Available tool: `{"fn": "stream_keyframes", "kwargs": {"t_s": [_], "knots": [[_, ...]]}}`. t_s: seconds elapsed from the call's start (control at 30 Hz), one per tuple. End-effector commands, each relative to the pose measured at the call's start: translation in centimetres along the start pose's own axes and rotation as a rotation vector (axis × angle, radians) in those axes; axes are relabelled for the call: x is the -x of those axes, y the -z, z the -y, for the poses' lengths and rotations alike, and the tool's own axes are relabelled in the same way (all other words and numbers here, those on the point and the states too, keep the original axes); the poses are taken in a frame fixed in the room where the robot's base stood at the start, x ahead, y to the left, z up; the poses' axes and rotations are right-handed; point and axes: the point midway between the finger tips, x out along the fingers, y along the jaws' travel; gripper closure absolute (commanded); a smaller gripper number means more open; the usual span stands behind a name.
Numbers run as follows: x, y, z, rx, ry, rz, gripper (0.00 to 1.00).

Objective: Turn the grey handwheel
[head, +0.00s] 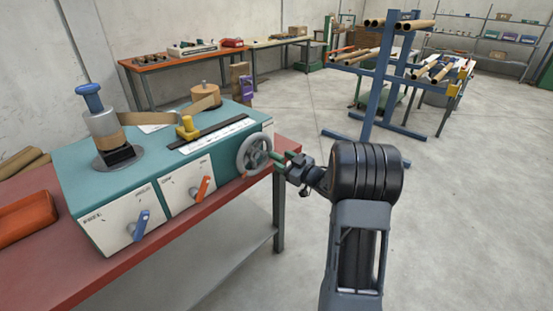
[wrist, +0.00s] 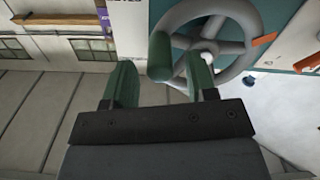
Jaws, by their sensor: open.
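The grey handwheel (head: 254,153) is on the right end of the front of the teal machine (head: 85,190). It fills the upper right of the wrist view (wrist: 247,17), with its rim and spokes visible. A dark green handle (wrist: 160,55) stands out from the wheel toward the camera. My gripper (head: 283,160) is at the wheel's right side in the head view. In the wrist view its two green fingers (wrist: 160,78) are open, with the handle showing between them near the tips. I cannot tell whether either finger touches the handle or rim.
An orange lever (head: 203,188) and a blue lever (head: 140,225) are on the machine's front panels. The machine stands on a red bench (head: 150,262); an orange tray (head: 25,218) lies at left. A blue rack (head: 380,85) with tubes stands behind. The floor at right is clear.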

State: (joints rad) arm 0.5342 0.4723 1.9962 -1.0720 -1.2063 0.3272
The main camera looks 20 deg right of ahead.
Motion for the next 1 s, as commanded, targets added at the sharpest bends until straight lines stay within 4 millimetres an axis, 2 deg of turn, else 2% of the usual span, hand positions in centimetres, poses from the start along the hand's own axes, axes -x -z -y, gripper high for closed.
{"fn": "stream_keyframes", "kwargs": {"t_s": [0.1, 0.3, 0.7, 1.0], "knots": [[-1.6, 0.0, 0.1, 0.000, 0.001, 0.000, 0.48], [-3.1, 0.0, 0.0, 0.001, 0.000, 0.000, 0.48], [-3.5, 0.0, 0.0, 0.000, 0.000, 0.000, 0.49], [-3.5, 0.0, 0.0, 0.000, 0.000, 0.000, 0.78]]}}
